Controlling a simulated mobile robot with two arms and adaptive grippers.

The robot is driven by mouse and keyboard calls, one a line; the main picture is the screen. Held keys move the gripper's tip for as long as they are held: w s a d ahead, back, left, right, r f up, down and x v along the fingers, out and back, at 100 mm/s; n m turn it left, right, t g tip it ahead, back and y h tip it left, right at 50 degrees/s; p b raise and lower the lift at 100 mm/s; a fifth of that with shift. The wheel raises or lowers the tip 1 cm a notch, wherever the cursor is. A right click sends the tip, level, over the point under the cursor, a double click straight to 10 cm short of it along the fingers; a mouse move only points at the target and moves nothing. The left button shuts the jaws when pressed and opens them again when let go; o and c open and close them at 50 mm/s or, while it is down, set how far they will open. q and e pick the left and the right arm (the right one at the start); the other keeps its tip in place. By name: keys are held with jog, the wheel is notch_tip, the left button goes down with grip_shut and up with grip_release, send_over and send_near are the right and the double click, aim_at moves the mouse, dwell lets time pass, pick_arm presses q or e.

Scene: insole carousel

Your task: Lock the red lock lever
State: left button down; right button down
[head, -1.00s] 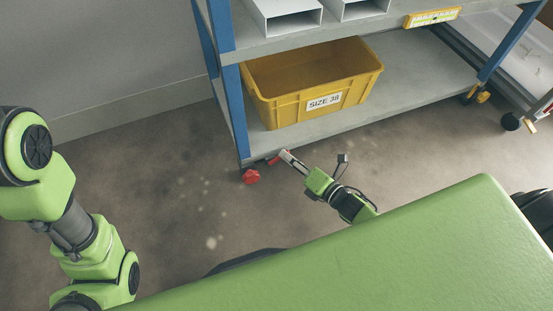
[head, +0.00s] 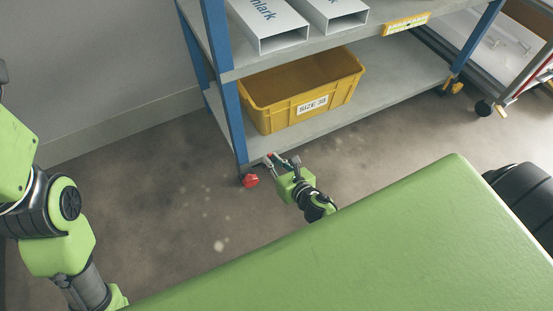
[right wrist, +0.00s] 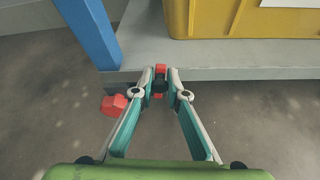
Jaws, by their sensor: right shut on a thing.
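A small red lever (right wrist: 159,71) shows between the fingertips in the right wrist view, at the front edge of the rack's bottom shelf. My right gripper (right wrist: 161,80) is shut on it, with a fingertip on each side. In the head view the right gripper (head: 270,160) is low beside the front left post, and the fingers partly hide the lever. A second red part (head: 250,180), faceted, is at the foot of that post; it also shows left of the fingers in the right wrist view (right wrist: 114,104). My left arm is at the left; its gripper is out of view.
A blue post (head: 233,120) stands just left of the right gripper. A yellow bin (head: 281,121) marked SIZE 38 sits on the bottom shelf (head: 395,88), with white boxes (head: 285,42) above. A cart (head: 490,65) stands at right. The floor in front is open.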

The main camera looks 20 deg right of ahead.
jog(key=shift+a+n+h, duration=0.4)
jog(key=shift+n, duration=0.2)
jog(key=c, duration=2)
grip_release()
jog(key=shift+s, duration=0.1)
jog(key=v, duration=1.2)
jog(key=shift+a+r, duration=0.1)
